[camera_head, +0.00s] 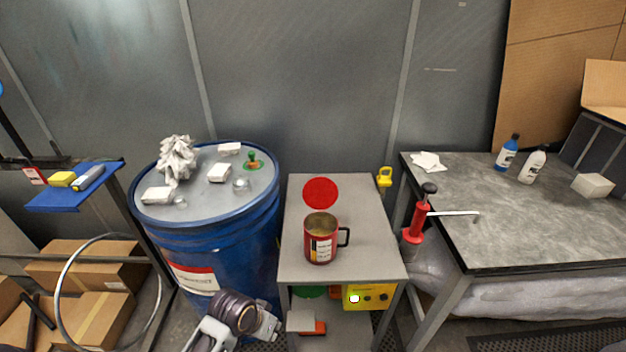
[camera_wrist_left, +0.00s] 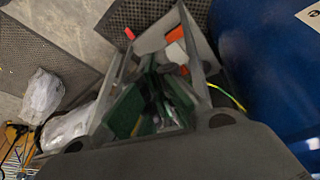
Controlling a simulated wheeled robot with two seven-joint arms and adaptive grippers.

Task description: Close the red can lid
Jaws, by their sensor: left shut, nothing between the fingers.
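A red can (camera_head: 311,252) with a dark side handle and a pale label stands upright on the small grey table. Its open top faces up and shows a brownish inside. The round red lid (camera_head: 320,192) appears raised behind the can's rim, its flat face toward me. I cannot make out the hinge. My left gripper (camera_head: 274,326) is low at the bottom of the head view, left of and below the tabletop, in front of the blue drum. It is shut and empty, well apart from the can and lid. The left wrist view does not show the can. My right gripper is not in view.
The small table (camera_head: 370,235) is otherwise mostly clear, with a yellow object (camera_head: 384,176) at its back right edge. A blue drum (camera_head: 215,250) with clutter on top stands left. A red pump (camera_head: 419,216) and a grey workbench (camera_head: 500,220) stand right.

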